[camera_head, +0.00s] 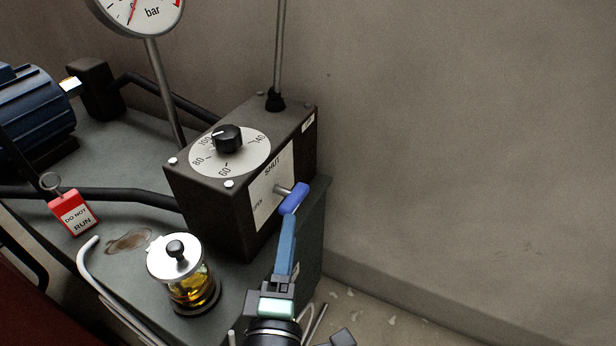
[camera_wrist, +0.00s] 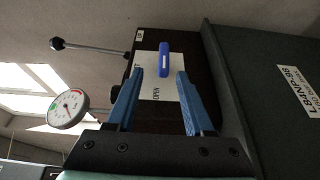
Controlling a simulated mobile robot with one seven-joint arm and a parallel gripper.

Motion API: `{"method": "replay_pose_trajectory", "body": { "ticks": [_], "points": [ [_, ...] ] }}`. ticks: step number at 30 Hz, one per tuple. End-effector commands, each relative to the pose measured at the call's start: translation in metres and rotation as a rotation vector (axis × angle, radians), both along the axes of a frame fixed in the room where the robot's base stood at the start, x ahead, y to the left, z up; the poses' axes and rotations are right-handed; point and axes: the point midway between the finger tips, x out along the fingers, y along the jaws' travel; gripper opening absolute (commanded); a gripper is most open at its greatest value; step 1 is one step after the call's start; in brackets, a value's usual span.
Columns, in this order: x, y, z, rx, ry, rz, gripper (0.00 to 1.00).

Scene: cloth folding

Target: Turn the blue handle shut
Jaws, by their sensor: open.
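The blue handle (camera_head: 294,198) sits on a short metal shaft on the side face of a dark control box (camera_head: 214,212). The plate (camera_head: 263,203) behind it reads SHUT at its upper end and OPEN at its lower end. My gripper (camera_head: 289,219) is just below and in front of the handle in the head view, where its fingers overlap. In the wrist view, my gripper (camera_wrist: 160,75) is open, and the handle (camera_wrist: 164,60) shows in the gap, near the fingertips. The OPEN label is visible there; the other label is partly hidden by a finger. I cannot tell whether the fingers touch the handle.
A dial knob (camera_head: 228,138) tops the box, with a thin rod (camera_head: 279,50) behind. A glass oil jar (camera_head: 183,275), red DO NOT RUN tag (camera_head: 75,213), bent pale pipe (camera_head: 88,275) and pressure gauge (camera_head: 140,12) stand nearby. The space right of the box is clear to the wall.

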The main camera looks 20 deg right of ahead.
Motion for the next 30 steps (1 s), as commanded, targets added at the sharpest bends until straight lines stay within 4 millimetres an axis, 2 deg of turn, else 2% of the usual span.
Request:
{"method": "replay_pose_trajectory", "body": {
  "ticks": [5,21,30],
  "points": [
    [0.004,-0.004,-0.006,-0.023,0.023,-0.006,0.53],
    [0.081,-0.048,-0.006,-0.021,0.019,-0.005,0.53],
    [0.107,-0.062,-0.006,-0.018,0.021,-0.004,0.53]
  ]
}}
